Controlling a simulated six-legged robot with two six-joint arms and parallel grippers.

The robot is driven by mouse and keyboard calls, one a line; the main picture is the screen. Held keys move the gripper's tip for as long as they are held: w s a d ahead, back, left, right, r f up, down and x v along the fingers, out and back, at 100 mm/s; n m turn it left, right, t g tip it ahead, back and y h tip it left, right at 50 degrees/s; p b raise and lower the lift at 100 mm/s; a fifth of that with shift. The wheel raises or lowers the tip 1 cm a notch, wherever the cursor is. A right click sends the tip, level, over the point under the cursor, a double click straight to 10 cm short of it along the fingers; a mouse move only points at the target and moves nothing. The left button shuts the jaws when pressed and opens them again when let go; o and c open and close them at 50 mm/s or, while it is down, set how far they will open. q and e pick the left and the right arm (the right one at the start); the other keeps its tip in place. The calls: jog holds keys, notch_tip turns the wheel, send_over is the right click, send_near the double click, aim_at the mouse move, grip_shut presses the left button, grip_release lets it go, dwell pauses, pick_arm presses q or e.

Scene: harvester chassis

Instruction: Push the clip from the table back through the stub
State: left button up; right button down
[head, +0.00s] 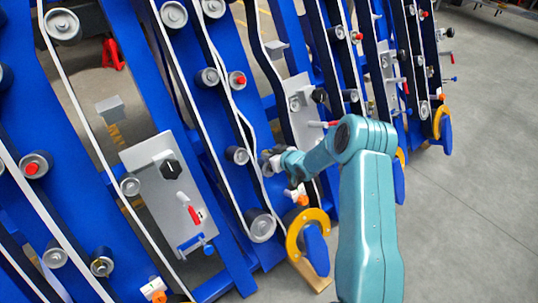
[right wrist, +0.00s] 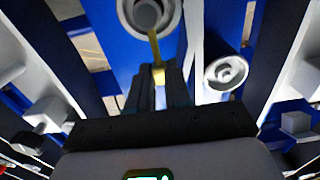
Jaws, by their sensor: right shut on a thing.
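In the right wrist view, my right gripper (right wrist: 160,75) is shut on the clip (right wrist: 155,48), a thin brass-yellow piece that sticks out past the fingertips. The clip's far end overlaps the lower rim of a round grey stub (right wrist: 147,14) at the top edge. I cannot tell whether it is through the stub or only in front of it. In the head view, my right gripper (head: 272,163) is at the blue chassis, beside a white belt and a dark roller. The clip cannot be made out there. My left gripper is not in view.
Blue chassis beams with rollers and white belts stand close around the gripper. A second round hub (right wrist: 226,72) is to the right in the wrist view. A yellow ring (head: 307,232) is below the gripper. A grey panel (head: 165,190) with knobs stands left. Open floor (head: 470,180) lies right.

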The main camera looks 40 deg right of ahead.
jog(key=shift+s+a+f+b, duration=0.1)
jog(key=shift+s+f+b, duration=0.4)
jog(key=shift+f+b, duration=0.3)
jog(key=shift+s+a+f+b, duration=0.1)
jog(key=shift+s+f+b, duration=0.45)
jog(key=shift+f, duration=0.35)
jog(key=c, duration=1)
grip_release()
jog(key=shift+d, duration=0.1)
jog(key=p+v, duration=0.2)
jog(key=v, duration=1.4)
jog(key=shift+r, duration=0.15)
